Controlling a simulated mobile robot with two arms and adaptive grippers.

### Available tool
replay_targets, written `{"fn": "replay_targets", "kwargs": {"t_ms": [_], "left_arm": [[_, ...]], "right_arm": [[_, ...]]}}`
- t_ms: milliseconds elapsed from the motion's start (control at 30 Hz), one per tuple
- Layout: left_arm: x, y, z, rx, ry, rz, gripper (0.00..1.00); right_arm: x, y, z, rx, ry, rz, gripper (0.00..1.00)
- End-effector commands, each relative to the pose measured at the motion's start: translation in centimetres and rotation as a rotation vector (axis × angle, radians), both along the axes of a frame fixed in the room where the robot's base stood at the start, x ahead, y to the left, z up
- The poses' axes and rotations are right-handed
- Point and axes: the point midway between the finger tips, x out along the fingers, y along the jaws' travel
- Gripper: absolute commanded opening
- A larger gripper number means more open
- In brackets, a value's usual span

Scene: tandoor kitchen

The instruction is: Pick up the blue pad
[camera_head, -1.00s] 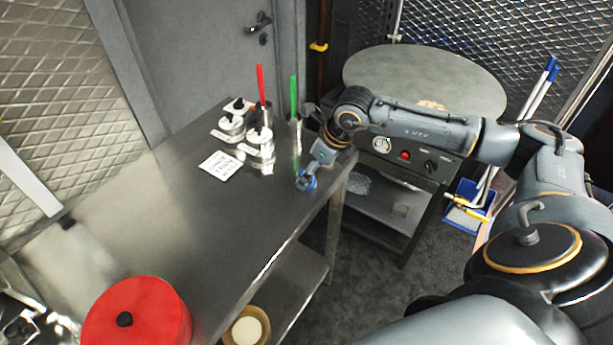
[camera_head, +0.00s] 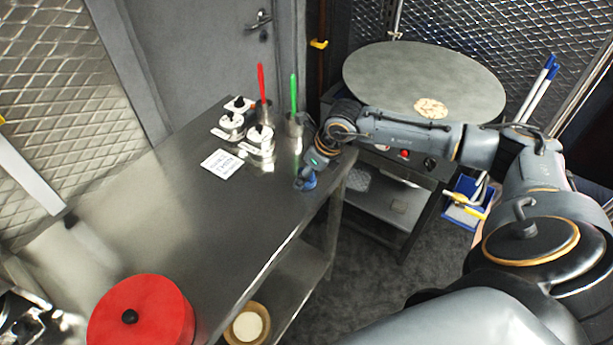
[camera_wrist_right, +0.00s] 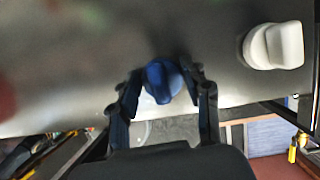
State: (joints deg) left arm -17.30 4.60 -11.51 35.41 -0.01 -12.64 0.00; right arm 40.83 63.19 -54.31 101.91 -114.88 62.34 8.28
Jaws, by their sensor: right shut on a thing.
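The blue pad (camera_wrist_right: 162,80) is a small dark blue, rounded thing at the edge of the steel table (camera_head: 190,215). In the head view the blue pad (camera_head: 306,178) shows at the tip of my right gripper (camera_head: 308,174), partly hidden by it. In the right wrist view it sits between the two fingers of my right gripper (camera_wrist_right: 163,88), which is shut on it. I cannot tell whether the pad still touches the table top. My left gripper is not in view.
White pots (camera_head: 258,140), a cup with a red-handled tool (camera_head: 261,80), a green-handled tool (camera_head: 293,92) and a white card (camera_head: 222,163) stand near the gripper. A red lidded pot (camera_head: 140,312) is at the front left. A round griddle (camera_head: 425,80) lies behind my arm.

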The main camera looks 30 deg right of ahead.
Motion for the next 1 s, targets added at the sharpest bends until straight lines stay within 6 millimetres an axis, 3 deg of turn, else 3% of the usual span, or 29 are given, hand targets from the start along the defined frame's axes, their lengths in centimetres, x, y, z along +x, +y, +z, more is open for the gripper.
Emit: {"fn": "replay_targets", "kwargs": {"t_ms": [233, 400, 667, 800, 1000], "left_arm": [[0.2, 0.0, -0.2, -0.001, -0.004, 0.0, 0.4], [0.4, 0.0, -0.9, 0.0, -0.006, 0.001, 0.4], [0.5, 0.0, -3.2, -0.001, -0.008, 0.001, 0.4], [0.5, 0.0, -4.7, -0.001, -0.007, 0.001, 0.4], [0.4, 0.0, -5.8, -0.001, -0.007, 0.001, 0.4]], "right_arm": [[0.1, 0.0, 0.9, 0.0, -0.002, 0.0, 0.16], [0.0, 0.0, 3.3, -0.001, -0.005, 0.0, 0.16], [-5.2, 0.6, 8.9, -0.005, -0.006, 0.002, 0.16], [-8.8, 1.0, 10.3, -0.006, -0.002, 0.0, 0.16], [-12.3, 1.6, 12.0, -0.005, -0.001, -0.001, 0.16]]}}
